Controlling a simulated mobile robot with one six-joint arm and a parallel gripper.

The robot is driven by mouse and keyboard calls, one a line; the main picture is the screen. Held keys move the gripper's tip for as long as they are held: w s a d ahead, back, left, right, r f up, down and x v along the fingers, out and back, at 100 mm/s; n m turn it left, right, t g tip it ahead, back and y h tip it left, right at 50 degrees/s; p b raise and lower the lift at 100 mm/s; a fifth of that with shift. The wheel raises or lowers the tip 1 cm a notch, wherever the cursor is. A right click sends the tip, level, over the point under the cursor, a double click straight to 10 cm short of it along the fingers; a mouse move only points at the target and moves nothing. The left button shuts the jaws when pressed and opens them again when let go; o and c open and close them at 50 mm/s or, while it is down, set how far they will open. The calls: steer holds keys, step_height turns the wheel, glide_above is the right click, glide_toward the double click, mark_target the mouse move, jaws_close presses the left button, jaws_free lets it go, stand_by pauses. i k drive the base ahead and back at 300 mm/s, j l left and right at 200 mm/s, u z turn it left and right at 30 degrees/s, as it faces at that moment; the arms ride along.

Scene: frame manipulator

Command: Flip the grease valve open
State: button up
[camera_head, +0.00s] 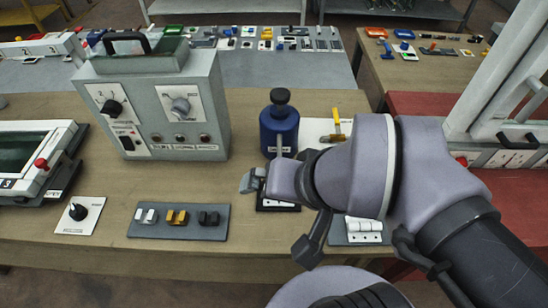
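I cannot tell for sure which part is the grease valve. A yellow lever (337,122) stands upright on a white plate (312,130), partly hidden behind my arm. To its left is a blue canister (280,128) with a black knob on top and a small label too fine to read. My gripper (250,181) is in front of the canister, pointing left, low over the table. My wrist hides most of it, so its opening does not show. A dark plate with a white label (283,204) shows partly beneath my gripper.
A grey control box (155,105) with knobs stands left of the canister. A plate of paired switches (178,221) and a black knob on a white plate (79,212) lie in front. A framed panel with a red knob (41,163) is far left. A hinge plate (362,229) lies under my arm.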

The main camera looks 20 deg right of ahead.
mark_target(335, 112)
steer(key=l+z, duration=0.2)
steer(key=l, duration=1.05)
